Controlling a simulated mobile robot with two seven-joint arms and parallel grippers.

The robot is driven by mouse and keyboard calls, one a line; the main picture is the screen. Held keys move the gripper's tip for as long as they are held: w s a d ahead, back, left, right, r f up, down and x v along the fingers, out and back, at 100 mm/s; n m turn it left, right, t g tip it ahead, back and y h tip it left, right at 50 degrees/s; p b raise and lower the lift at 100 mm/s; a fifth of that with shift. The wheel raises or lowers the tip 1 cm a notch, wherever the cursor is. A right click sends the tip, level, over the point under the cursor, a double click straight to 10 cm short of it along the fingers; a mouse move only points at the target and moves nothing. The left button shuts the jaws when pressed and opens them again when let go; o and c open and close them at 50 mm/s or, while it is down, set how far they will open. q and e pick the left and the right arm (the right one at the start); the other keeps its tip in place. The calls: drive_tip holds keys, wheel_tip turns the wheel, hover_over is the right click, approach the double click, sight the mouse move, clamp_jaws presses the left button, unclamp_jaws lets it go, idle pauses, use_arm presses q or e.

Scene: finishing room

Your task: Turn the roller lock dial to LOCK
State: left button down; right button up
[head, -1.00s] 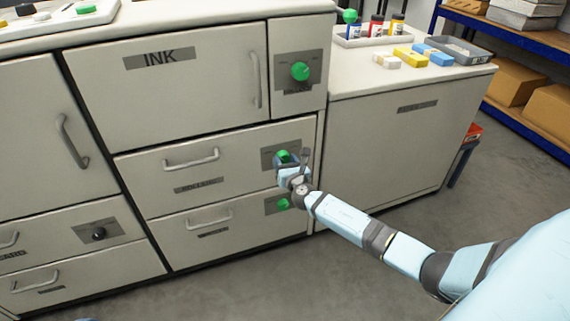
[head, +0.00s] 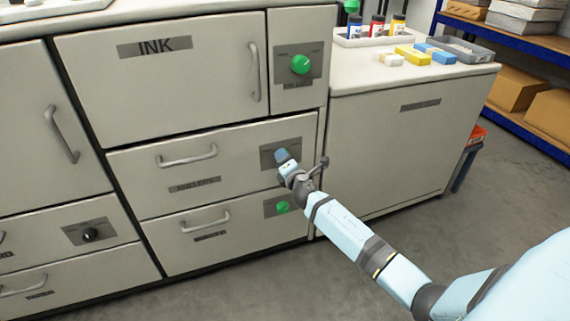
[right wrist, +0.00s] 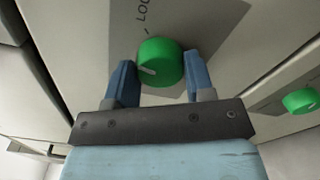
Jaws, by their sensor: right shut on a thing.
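The green dial (right wrist: 160,60) sits on a grey plate (right wrist: 215,25) with partly visible lettering, "LOC", above it. A pale pointer mark shows on the dial's lower left. My right gripper (right wrist: 160,70) has a blue finger on each side of the dial and is shut on it. In the head view, my right gripper (head: 283,157) is at the plate (head: 295,146) on the upper right of the middle drawer and hides the dial. My left gripper is not in view.
Another green dial (head: 283,207) is just below, and one (head: 300,64) is above beside the INK door (head: 160,85). A black dial (head: 89,234) is at lower left. Drawer handles (head: 187,156) stick out to the left. Open floor (head: 420,240) lies to the right.

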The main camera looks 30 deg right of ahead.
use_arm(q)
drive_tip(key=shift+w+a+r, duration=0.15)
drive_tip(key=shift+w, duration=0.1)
use_arm(e)
drive_tip(key=shift+m, duration=3.8)
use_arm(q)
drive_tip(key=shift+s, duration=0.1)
use_arm(e)
drive_tip(key=o, duration=0.9)
use_arm(q)
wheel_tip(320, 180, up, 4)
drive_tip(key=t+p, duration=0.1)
drive_tip(key=p, duration=0.2)
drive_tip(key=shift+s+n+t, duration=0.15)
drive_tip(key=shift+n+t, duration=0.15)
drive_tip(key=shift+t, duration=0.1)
use_arm(e)
drive_tip(key=v, duration=1.3)
drive_tip(key=shift+s+a, duration=0.2)
drive_tip(key=shift+s, duration=0.15)
